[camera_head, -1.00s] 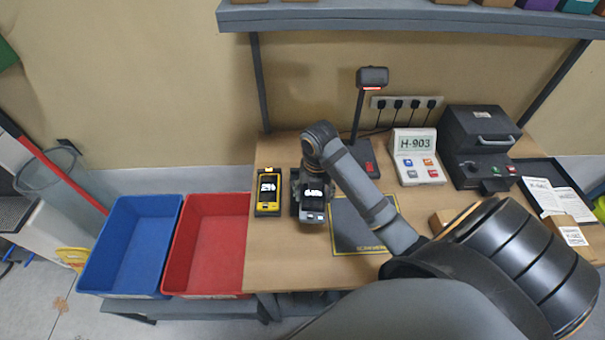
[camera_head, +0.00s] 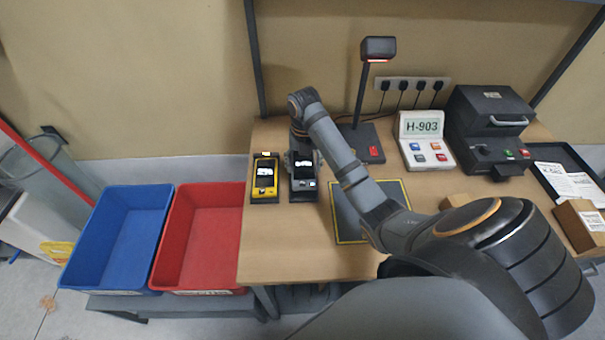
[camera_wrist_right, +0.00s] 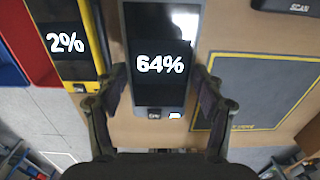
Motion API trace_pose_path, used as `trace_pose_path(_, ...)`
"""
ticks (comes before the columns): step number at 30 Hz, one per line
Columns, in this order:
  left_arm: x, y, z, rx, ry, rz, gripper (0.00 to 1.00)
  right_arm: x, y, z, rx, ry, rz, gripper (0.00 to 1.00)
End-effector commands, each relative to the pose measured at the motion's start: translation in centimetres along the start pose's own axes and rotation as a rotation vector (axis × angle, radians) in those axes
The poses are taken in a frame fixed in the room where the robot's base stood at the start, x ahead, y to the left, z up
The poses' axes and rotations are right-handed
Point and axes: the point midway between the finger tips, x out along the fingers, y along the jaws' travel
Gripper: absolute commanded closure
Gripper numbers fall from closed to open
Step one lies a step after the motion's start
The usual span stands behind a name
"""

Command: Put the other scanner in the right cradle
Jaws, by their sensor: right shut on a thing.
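The grey scanner (camera_head: 304,174), its screen reading 64% in the wrist view (camera_wrist_right: 158,92), is gripped between the two fingers of my right gripper (camera_wrist_right: 162,82). It is at the right cradle (camera_head: 303,198), whose dark front edge shows below it in the head view. I cannot tell whether it is fully seated or slightly above. The yellow scanner (camera_head: 265,180), reading 2% in the wrist view (camera_wrist_right: 70,45), lies in the left cradle (camera_head: 264,200), just left of the grey one. My left gripper is out of view.
A blue bin (camera_head: 95,262) and a red bin (camera_head: 160,268) stand left of the table. Right of the scanners are a dark mat (camera_head: 347,222), a lamp-like stand (camera_head: 365,100), an H-903 console (camera_head: 425,145) and a black printer-like box (camera_head: 485,125). Bare table lies in front.

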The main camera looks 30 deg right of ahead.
Motion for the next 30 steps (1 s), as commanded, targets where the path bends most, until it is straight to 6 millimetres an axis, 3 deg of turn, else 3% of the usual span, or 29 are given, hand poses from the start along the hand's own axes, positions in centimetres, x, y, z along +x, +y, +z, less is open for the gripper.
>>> trace_pose_path(5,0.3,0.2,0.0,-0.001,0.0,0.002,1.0,0.2,0.1,0.3,0.0,-0.001,0.0,0.73)
trace_pose_path(9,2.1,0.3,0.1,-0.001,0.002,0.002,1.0,1.9,0.4,1.2,0.0,-0.001,0.0,0.73)
trace_pose_path(11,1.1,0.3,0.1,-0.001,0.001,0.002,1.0,2.3,0.3,1.0,0.001,0.003,-0.002,0.73)
trace_pose_path(15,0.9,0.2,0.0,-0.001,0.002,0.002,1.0,4.1,0.4,1.0,0.0,0.001,-0.001,0.73)
trace_pose_path(24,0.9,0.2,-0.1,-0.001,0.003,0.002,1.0,4.4,0.3,1.0,0.0,0.0,0.0,0.73)
trace_pose_path(25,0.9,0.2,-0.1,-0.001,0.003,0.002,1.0,4.4,0.3,1.0,0.0,0.0,-0.001,0.27)
trace_pose_path(30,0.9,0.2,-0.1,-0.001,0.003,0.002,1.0,4.4,0.3,1.0,0.0,0.0,-0.001,0.08)
